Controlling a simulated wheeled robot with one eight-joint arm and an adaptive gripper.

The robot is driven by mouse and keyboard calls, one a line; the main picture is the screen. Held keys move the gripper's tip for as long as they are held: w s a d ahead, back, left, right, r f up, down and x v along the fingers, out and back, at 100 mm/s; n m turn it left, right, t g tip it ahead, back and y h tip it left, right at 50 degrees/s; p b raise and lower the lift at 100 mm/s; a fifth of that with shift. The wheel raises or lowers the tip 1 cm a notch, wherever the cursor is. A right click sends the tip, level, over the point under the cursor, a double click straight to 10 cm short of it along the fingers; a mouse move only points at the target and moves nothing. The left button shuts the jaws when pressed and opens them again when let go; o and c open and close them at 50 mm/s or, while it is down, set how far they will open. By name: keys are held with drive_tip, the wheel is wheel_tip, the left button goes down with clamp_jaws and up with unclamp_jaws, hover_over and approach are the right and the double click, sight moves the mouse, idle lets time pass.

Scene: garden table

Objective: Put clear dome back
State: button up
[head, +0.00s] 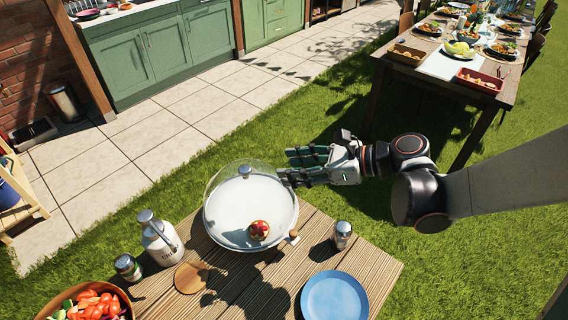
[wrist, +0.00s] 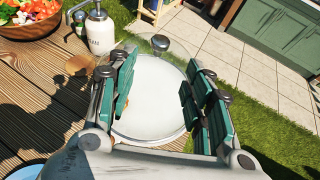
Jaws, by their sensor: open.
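The clear dome (head: 222,182) stands over a round white plate (head: 227,232) on the slatted table, in the head view. Its grey knob (head: 245,170) is on top and also shows in the wrist view (wrist: 161,42), just ahead of my fingertips. A small red-topped tart (head: 259,230) is near the plate's front edge. I cannot tell whether the dome's rim sits fully on the plate. My gripper (head: 287,166) is open and empty, to the right of the knob. In the wrist view its green-padded fingers (wrist: 161,78) stand apart with the white plate visible between them.
A white bottle (head: 160,240), a small jar (head: 128,267), a wooden disc (head: 192,277) and a vegetable bowl (head: 90,305) stand left. A shaker (head: 342,234) and a blue plate (head: 334,297) are at right. A laid table (head: 440,75) stands across the grass.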

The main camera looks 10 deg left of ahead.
drive_tip(key=shift+d+r, duration=0.1)
drive_tip(key=shift+d, duration=0.2)
drive_tip(key=s+d+r+n+t+h, duration=0.1)
drive_tip(key=s+d+n+t+h, duration=0.1)
drive_tip(key=d+n, duration=0.4)
drive_tip(key=s+d+r+n+t+h, duration=0.2)
drive_tip(key=s+d+n+h, duration=0.3)
drive_tip(key=d, duration=0.7)
drive_tip(key=s+d+r+n+t+h, duration=0.1)
drive_tip(key=s+d+n+t+h, duration=0.1)
drive_tip(key=s+d+n+h, duration=0.2)
drive_tip(key=d+n+h, duration=0.2)
drive_tip(key=d+n, duration=0.2)
drive_tip(key=d, duration=0.2)
drive_tip(key=shift+s+r, duration=0.15)
drive_tip(key=shift+r, duration=0.15)
drive_tip(key=shift+a, duration=0.1)
